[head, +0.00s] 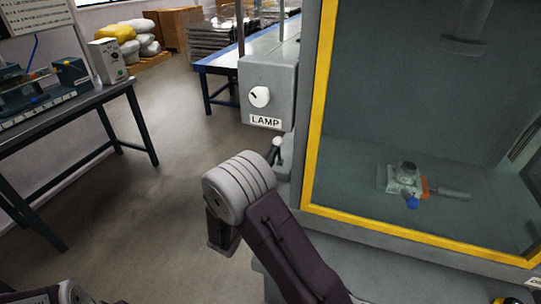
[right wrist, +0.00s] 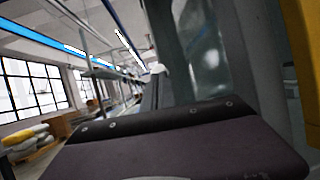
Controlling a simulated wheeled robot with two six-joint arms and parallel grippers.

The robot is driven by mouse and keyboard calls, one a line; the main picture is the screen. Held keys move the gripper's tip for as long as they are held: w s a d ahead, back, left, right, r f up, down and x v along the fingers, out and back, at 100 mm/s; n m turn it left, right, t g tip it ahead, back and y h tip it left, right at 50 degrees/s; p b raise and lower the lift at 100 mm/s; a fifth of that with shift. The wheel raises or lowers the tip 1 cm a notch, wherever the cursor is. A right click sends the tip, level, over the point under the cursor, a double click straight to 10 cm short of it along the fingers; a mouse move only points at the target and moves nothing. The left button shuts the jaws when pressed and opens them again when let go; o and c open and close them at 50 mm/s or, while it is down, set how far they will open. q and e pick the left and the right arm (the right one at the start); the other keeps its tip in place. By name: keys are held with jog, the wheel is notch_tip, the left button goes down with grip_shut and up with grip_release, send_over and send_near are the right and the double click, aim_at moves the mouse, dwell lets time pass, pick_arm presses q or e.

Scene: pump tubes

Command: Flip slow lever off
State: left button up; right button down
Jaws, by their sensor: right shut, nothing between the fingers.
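A small lever (head: 276,143) with a pale round knob sticks out below the lamp box, beside the yellow-framed cabinet. No label is readable on it, so I cannot tell whether it is the slow lever. My right arm rises from the bottom of the head view to a grey ribbed joint just left of and below this lever. My right gripper (right wrist: 165,120) is shut and empty, its dark body filling the lower right wrist view. Its fingertips are not clear, and I see no contact with the lever. My left gripper is not in view; only a bit of the left arm shows.
The grey lamp box (head: 270,88) has a white knob (head: 260,96). The cabinet's yellow frame (head: 311,120) stands close on the right, with a small valve fitting (head: 405,178) behind its glass. A bench (head: 70,110) stands at left. The floor (head: 150,210) between is clear.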

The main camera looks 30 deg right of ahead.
aim_at(274, 140)
jog(key=y+p, duration=0.1)
jog(key=p, duration=0.1)
jog(key=r+p, duration=0.1)
jog(key=p, duration=0.1)
jog(key=r+g+y+p, duration=0.1)
jog(key=p, duration=0.1)
jog(key=shift+w+d+r+y, duration=0.15)
jog(key=shift+w+d+y, duration=0.15)
jog(key=w+d+y+p, duration=0.1)
jog(key=p, duration=0.2)
jog(key=d+g+y+p, duration=0.1)
jog(key=p, duration=0.3)
jog(key=shift+w+d+r+n, duration=0.1)
jog(key=shift+w+r+n, duration=0.25)
jog(key=shift+w+n, duration=0.05)
jog(key=shift+w+d+f+g+y+p, duration=0.1)
jog(key=shift+w+d+g+y+p, duration=0.1)
jog(key=shift+d+g+y+p, duration=0.2)
jog(key=shift+w+d+f, duration=0.15)
jog(key=shift+w+d, duration=0.15)
jog(key=shift+w, duration=0.1)
